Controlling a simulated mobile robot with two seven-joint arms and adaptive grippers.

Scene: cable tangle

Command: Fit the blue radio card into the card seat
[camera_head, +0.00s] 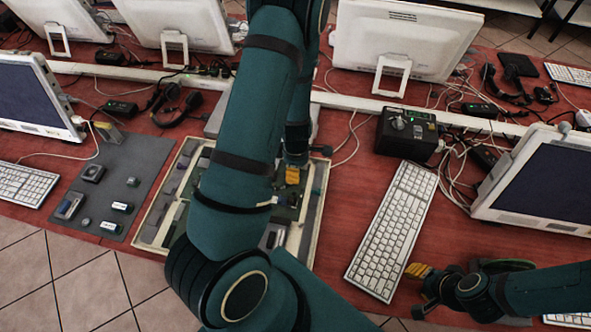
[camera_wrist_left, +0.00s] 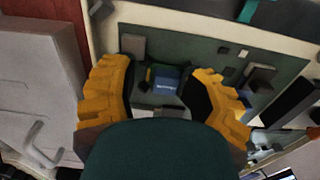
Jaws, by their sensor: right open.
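The blue card (camera_wrist_left: 166,80), with pale lettering, shows between the fingers of my left gripper (camera_wrist_left: 158,90) in the left wrist view. The fingers stand apart, with a visible gap on the card's left side. Green and dark parts lie beside the card, over the green board (camera_wrist_left: 205,55). I cannot make out the card seat; the fingers and wrist hide part of that area. In the head view, the yellow fingers of my left gripper (camera_head: 292,176) are over the board in the pale tray (camera_head: 317,205). My right gripper (camera_head: 420,271) is open and empty beside the keyboard.
A grey mat (camera_head: 95,185) at left carries several small parts, some bluish. A white keyboard (camera_head: 390,230) lies right of the tray, with a black box (camera_head: 412,140) behind it. Monitors and loose cables surround the work area. Red table is bare between tray and keyboard.

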